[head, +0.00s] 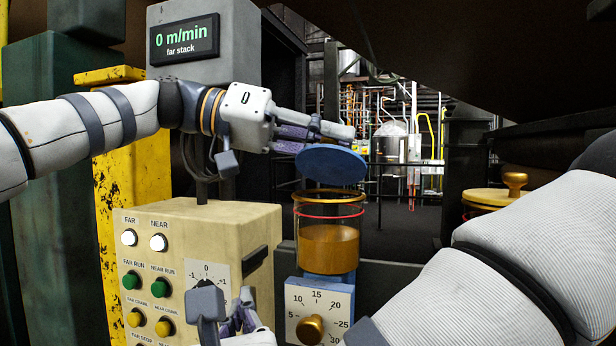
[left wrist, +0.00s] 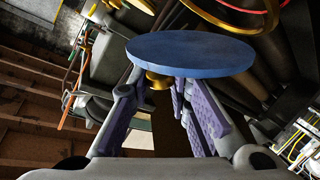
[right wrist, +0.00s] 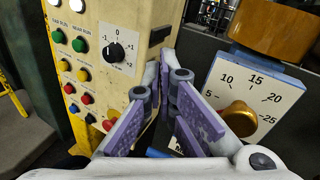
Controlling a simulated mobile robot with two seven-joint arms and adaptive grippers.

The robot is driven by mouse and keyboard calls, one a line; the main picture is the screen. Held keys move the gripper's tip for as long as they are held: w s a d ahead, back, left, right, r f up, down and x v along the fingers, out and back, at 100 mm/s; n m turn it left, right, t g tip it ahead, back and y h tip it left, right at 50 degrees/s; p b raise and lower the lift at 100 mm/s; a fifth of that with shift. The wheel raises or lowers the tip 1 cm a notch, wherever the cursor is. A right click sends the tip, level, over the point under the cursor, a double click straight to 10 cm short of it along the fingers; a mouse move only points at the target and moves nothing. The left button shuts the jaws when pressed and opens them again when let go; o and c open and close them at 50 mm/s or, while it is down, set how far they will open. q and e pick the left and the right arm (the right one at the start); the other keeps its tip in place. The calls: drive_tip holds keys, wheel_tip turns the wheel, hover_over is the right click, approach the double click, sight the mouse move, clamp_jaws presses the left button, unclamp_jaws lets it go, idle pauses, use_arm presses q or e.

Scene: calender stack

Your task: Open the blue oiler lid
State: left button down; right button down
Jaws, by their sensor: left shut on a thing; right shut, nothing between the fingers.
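The blue oiler lid (head: 332,166) is a round disc held tilted above the oiler's glass cup (head: 328,243), apart from its open rim. The cup holds amber oil and has a red line around it. My left gripper (head: 335,131) is shut on the lid's small brass knob (left wrist: 157,80); the lid's blue disc fills the middle of the left wrist view (left wrist: 190,52). My right gripper (right wrist: 170,85) is shut and empty, low in front of the control box and left of the oiler's dial. It is partly cut off at the bottom of the head view (head: 235,318).
The beige control box (head: 240,222) with several buttons and a rotary switch stands left of the oiler. A white dial plate (head: 318,300) with a brass knob is below the cup. A second oiler with a yellow lid (head: 494,197) is at right, partly behind my right arm.

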wheel_tip(320, 180, up, 8)
drive_tip(key=s+d+m+t+h, duration=0.2)
drive_tip(key=m+h, duration=0.1)
drive_tip(key=h, duration=0.1)
drive_tip(key=m+h, duration=0.4)
drive_tip(key=h, duration=0.1)
approach(321, 167)
drive_tip(key=x, duration=0.4)
drive_tip(key=shift+w+d, duration=0.15)
drive_tip(key=shift+w, duration=0.2)
